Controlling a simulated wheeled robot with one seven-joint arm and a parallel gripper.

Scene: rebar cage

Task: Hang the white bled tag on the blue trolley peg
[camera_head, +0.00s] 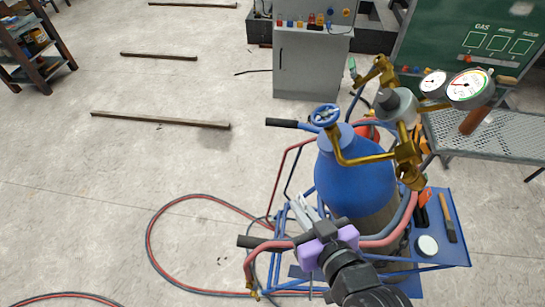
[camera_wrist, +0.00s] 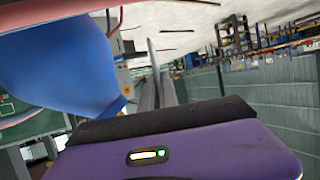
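A round white disc (camera_head: 427,245), possibly the white bled tag, lies on the right shelf of the blue trolley (camera_head: 455,213). No writing on it can be read. The trolley carries a blue gas cylinder (camera_head: 343,172), which also fills the upper left of the wrist view (camera_wrist: 60,65). My gripper (camera_head: 300,208) is over the trolley's front left, left of the cylinder and apart from the disc. Its narrow grey fingers (camera_wrist: 158,85) look close together; I cannot tell whether they touch. No tag shows between them. I cannot pick out the peg; my gripper hides part of the trolley.
Brass valves and gauges (camera_head: 468,88) stand above the cylinder. Red and blue hoses (camera_head: 150,240) loop on the floor at left. An orange-and-black tool (camera_head: 423,210) and a brush-like tool (camera_head: 447,218) lie near the disc. A perforated bench (camera_head: 500,135) stands at right. Floor left is mostly open.

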